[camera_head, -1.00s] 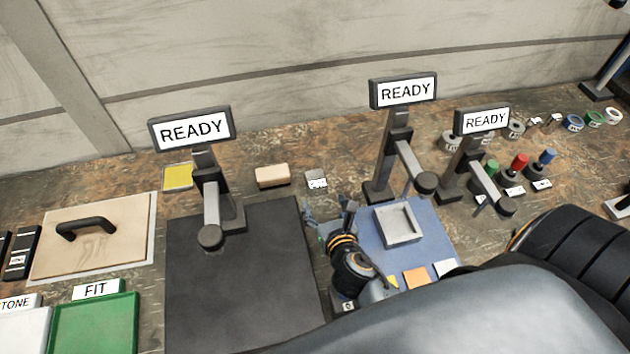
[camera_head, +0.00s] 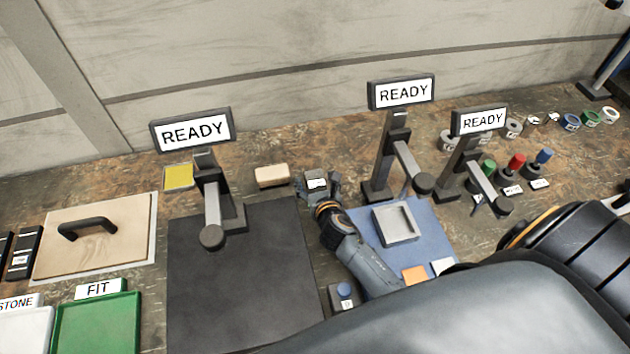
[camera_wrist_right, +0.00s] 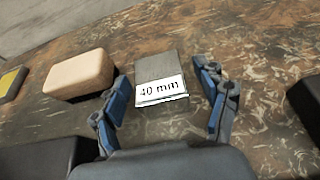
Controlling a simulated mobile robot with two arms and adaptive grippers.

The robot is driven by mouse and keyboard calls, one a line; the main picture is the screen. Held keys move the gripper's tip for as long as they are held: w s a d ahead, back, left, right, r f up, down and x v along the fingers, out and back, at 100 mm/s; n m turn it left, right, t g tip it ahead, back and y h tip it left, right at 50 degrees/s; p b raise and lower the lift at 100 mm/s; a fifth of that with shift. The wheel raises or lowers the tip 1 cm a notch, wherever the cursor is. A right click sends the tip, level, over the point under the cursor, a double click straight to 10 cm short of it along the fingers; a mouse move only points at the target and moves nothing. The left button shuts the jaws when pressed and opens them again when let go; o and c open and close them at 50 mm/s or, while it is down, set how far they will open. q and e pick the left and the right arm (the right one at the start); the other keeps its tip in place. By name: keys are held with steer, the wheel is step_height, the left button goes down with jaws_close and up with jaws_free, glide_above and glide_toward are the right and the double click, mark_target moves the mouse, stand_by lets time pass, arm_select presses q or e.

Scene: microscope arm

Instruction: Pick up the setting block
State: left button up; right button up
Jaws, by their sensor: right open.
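The setting block is a small grey metal block with a white label, lying on the bench at the back in the head view (camera_head: 316,177). In the right wrist view the setting block (camera_wrist_right: 160,70) shows its label reading "40 mm". My right gripper (camera_head: 320,185) is open, with its fingers on either side of the block. In the right wrist view the right gripper (camera_wrist_right: 163,98) has one blue-padded finger left and one right of the block, with a gap on both sides. My left gripper is not in view.
A tan block (camera_head: 272,176) lies just left of the setting block. Stands with READY displays (camera_head: 401,92) rise at left and right. A dark mat (camera_head: 245,285) lies at front left. A blue mat (camera_head: 435,235) with a grey tray (camera_head: 396,223) is at right.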

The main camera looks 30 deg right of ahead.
steer(key=shift+s, duration=0.1)
steer(key=shift+c, duration=0.9)
jaws_close()
steer(key=shift+r, duration=0.15)
steer(key=shift+r, duration=0.15)
